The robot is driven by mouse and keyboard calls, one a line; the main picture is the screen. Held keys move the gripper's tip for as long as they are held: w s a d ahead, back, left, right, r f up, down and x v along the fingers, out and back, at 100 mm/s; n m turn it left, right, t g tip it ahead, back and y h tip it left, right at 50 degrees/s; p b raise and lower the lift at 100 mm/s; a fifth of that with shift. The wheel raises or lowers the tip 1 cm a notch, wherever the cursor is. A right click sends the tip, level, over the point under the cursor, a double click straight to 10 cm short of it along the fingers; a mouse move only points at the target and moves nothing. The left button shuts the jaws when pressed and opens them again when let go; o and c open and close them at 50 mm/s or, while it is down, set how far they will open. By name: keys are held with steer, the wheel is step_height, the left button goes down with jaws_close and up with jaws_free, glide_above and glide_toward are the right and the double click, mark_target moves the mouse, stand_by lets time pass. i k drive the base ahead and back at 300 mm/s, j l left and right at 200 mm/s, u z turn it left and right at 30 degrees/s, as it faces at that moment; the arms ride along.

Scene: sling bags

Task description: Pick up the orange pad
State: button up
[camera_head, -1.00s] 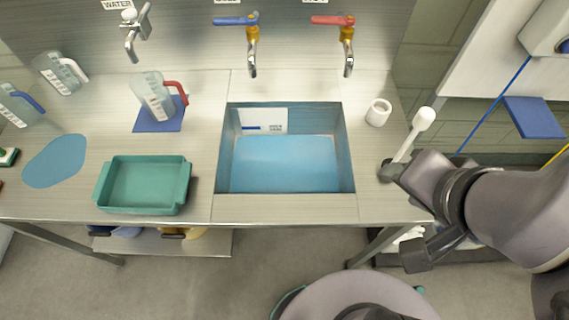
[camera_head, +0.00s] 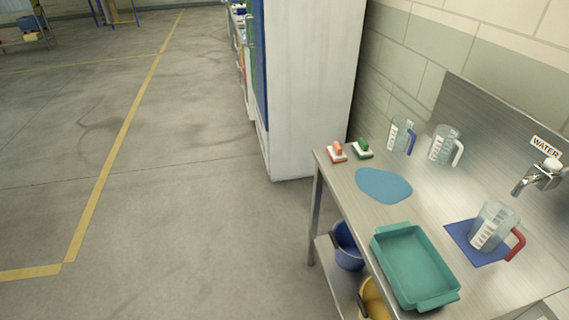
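The orange pad (camera_head: 338,152) is a small block with an orange top and a pale base. It lies on the steel counter (camera_head: 378,222) at its far left corner, close to the counter's edge. A similar pad with a green top (camera_head: 362,149) lies just to its right, with a small gap between them. My gripper is not in view.
A blue flat mat (camera_head: 383,185) and a teal tray (camera_head: 413,267) lie on the counter nearer me. Several clear jugs, one with a blue handle (camera_head: 401,136), stand along the wall side. A tall white cabinet (camera_head: 312,85) stands beyond. The floor at left (camera_head: 190,240) is clear.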

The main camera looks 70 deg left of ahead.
mark_target(337, 154)
steer(key=u, duration=2.05)
